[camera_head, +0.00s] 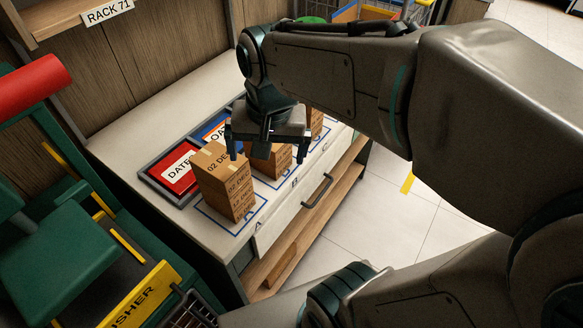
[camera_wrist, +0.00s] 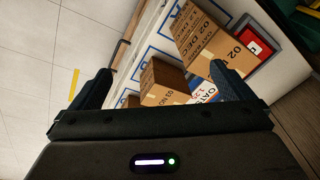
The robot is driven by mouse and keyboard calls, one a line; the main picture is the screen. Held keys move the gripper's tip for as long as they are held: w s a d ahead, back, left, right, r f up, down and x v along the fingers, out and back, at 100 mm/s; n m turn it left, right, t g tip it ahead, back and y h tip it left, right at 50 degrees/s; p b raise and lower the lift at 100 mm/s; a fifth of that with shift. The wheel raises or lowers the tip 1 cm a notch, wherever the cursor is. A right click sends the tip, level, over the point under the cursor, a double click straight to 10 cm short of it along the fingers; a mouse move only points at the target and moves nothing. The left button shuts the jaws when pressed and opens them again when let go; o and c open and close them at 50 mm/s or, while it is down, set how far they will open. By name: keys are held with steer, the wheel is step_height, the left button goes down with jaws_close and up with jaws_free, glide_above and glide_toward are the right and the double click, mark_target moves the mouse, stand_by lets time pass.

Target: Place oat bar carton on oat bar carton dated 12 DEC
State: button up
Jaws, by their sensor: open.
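A tall brown carton (camera_head: 228,183) stands on the blue-outlined square marked A. Its print looks like 02 DEC. In the wrist view it is the upper carton (camera_wrist: 207,38). A third carton (camera_head: 315,123) stands farther back, mostly covered by my gripper.
A red DATES panel (camera_head: 172,172) and a blue OATS panel (camera_head: 211,130) lie in a grey frame behind the cartons. The pale counter (camera_head: 130,138) is clear at left. A drawer handle (camera_head: 318,190) juts from its front. Green-and-yellow machinery (camera_head: 62,230) stands at left.

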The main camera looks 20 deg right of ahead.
steer(key=s+d+f+n+t, duration=0.1)
steer(key=s+d+f+n, duration=0.2)
steer(key=s+n, duration=0.1)
steer(key=shift+s+d+f, duration=0.2)
steer(key=shift+s+d, duration=0.1)
steer(key=shift+s, duration=0.2)
stand_by(0.8)
